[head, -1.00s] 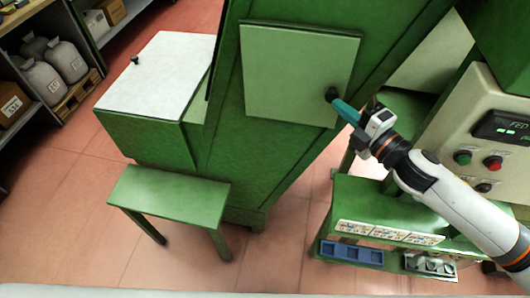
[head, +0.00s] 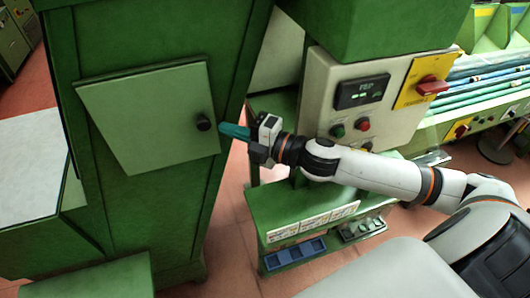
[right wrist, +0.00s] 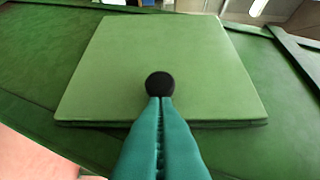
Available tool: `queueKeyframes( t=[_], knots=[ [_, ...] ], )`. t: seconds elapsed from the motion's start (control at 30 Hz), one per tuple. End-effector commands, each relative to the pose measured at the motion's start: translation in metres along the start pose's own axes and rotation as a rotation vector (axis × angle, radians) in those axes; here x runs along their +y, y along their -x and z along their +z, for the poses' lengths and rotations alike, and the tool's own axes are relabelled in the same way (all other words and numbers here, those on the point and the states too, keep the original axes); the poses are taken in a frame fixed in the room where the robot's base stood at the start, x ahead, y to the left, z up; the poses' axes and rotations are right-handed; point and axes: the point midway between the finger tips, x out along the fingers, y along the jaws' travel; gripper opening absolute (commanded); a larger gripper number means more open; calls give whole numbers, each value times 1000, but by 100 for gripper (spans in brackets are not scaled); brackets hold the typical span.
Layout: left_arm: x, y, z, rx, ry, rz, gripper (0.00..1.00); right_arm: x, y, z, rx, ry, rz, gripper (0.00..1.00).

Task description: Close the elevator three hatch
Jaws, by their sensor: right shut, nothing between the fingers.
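The hatch is a pale green panel (head: 150,115) on the front of a tall dark green elevator housing (head: 225,35). A round black knob (head: 204,124) sits near its right edge. The panel lies close against the housing; I cannot tell whether it is fully flush. My right gripper (head: 222,131), with teal fingers, is just right of the knob, pointing at it. In the right wrist view the shut, empty fingers (right wrist: 160,100) end at the knob (right wrist: 160,85) in front of the panel (right wrist: 150,50); contact is unclear. My left gripper is out of view.
A cream control box (head: 365,95) with buttons and a red switch (head: 432,87) stands right of the housing. Below it is a green bench (head: 265,228) with a blue tray (head: 295,254). A white-topped green box (head: 30,165) stands at the left.

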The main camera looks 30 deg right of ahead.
Motion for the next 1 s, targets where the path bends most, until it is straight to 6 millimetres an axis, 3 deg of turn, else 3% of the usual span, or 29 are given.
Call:
queueKeyframes(
  t=[0.1,0.4,1.0],
  knots=[
    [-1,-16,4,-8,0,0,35,7,21,3,-5,0,7,0],
    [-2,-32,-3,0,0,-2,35,6,55,7,-10,-9,7,0],
    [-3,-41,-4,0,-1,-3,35,3,92,11,-16,-8,4,0]
  ],
)
